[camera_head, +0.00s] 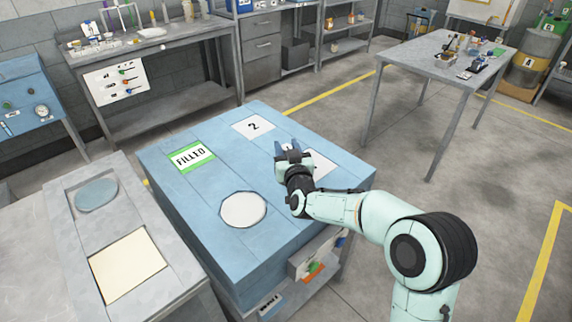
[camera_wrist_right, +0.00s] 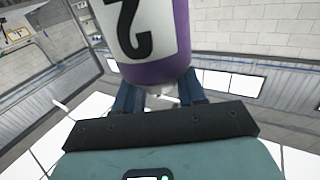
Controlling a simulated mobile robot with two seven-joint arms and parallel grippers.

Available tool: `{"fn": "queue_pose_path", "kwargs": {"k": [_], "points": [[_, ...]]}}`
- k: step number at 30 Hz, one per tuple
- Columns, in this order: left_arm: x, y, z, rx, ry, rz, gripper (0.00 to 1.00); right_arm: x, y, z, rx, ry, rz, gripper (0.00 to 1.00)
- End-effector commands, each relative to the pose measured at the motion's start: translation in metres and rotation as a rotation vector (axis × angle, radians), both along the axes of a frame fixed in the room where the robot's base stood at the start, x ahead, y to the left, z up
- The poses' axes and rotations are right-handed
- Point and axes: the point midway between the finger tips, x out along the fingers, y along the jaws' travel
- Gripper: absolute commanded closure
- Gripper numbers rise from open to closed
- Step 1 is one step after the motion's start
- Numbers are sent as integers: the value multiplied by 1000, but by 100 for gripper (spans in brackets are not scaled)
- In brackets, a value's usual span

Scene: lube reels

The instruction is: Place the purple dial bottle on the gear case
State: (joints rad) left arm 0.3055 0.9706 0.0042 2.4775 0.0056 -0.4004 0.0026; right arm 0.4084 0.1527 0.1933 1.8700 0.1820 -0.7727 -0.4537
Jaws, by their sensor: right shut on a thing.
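The purple bottle (camera_wrist_right: 152,68) fills the top of the right wrist view, with a white label that carries a black 2. My right gripper (camera_wrist_right: 158,98) is shut on it, with blue fingers at its near end. In the head view my right gripper (camera_head: 288,150) is over the right part of the blue cabinet top, and the bottle cannot be made out there. No part is plainly marked as the gear case; the blue cabinet (camera_head: 215,205) has flat pads on top. My left gripper is not in view.
The cabinet top bears a FILLTO card (camera_head: 191,158), a card with a 2 (camera_head: 254,127), a white round pad (camera_head: 243,209) and another white card (camera_head: 322,165) beside my gripper. A grey bench (camera_head: 75,220) stands at left, a table (camera_head: 445,58) at back right.

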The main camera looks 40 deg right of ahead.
Motion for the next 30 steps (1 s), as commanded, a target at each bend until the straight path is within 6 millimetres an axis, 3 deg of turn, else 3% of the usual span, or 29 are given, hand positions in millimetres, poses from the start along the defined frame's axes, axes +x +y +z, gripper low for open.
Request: {"fn": "queue_pose_path", "kwargs": {"k": [5, 13, 24, 25, 27, 30], "points": [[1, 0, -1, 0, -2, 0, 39, 0, 0, -11, -1, -2, -1, 100], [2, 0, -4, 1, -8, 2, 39, 0, 0, -48, 0, 0, 0, 100], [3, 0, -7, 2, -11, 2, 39, 0, 0, -52, -1, -4, 0, 100], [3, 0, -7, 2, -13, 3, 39, 0, 0, -54, 0, -1, 0, 57], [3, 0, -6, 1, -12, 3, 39, 0, 0, -53, 0, -1, 0, 35], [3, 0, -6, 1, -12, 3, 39, 0, 0, -53, 0, -1, 0, 35]]}}
